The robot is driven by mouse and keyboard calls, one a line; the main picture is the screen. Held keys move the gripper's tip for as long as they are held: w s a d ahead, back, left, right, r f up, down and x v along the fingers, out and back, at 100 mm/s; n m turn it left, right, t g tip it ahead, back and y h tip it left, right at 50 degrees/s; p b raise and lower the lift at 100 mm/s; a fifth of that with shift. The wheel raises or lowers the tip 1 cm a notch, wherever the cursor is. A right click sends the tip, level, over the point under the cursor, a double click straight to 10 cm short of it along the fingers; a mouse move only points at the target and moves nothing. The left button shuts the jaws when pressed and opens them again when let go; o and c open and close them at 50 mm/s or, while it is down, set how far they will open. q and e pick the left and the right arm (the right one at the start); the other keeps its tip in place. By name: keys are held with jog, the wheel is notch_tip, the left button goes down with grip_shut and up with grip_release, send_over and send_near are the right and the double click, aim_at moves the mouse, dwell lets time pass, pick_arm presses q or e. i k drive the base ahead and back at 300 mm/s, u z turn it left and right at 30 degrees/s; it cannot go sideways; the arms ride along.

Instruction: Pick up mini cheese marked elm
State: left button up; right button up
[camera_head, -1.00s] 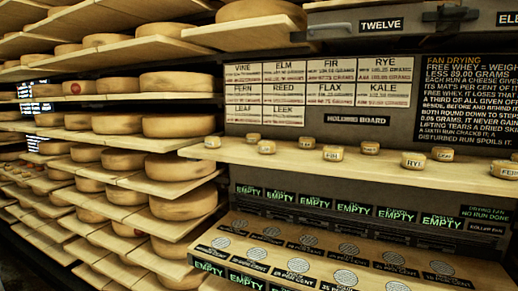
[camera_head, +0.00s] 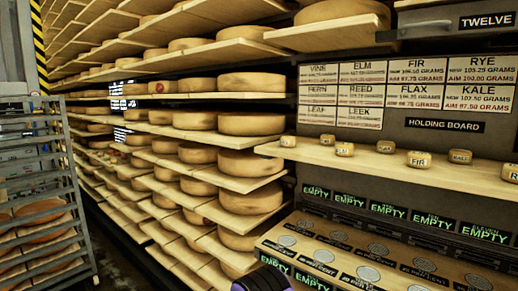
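Several small pale mini cheeses stand spaced out on the wooden holding shelf (camera_head: 380,165) in the head view. One marked FIR (camera_head: 419,159) is readable. Others include a far-left mini cheese (camera_head: 288,141), a back mini cheese (camera_head: 327,139), a front mini cheese (camera_head: 344,149), a middle mini cheese (camera_head: 386,146) and one right of FIR (camera_head: 460,156). Their marks are too small to read surely, so I cannot tell which is elm. An ELM card (camera_head: 362,73) hangs on the wall above. A dark, purple-edged part at the bottom edge seems mine; no gripper fingers show.
Racks of large cheese wheels (camera_head: 250,162) fill the left and middle. A metal rack trolley (camera_head: 75,190) stands at far left. Below the holding shelf is a sloped wooden board (camera_head: 300,262) with round grey discs and green EMPTY displays (camera_head: 390,210). A grey drawer (camera_head: 430,28) is above.

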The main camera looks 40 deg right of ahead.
aim_at(342, 150)
jog(key=u, duration=0.35)
jog(key=i, duration=1.4)
jog(key=z, duration=3.1)
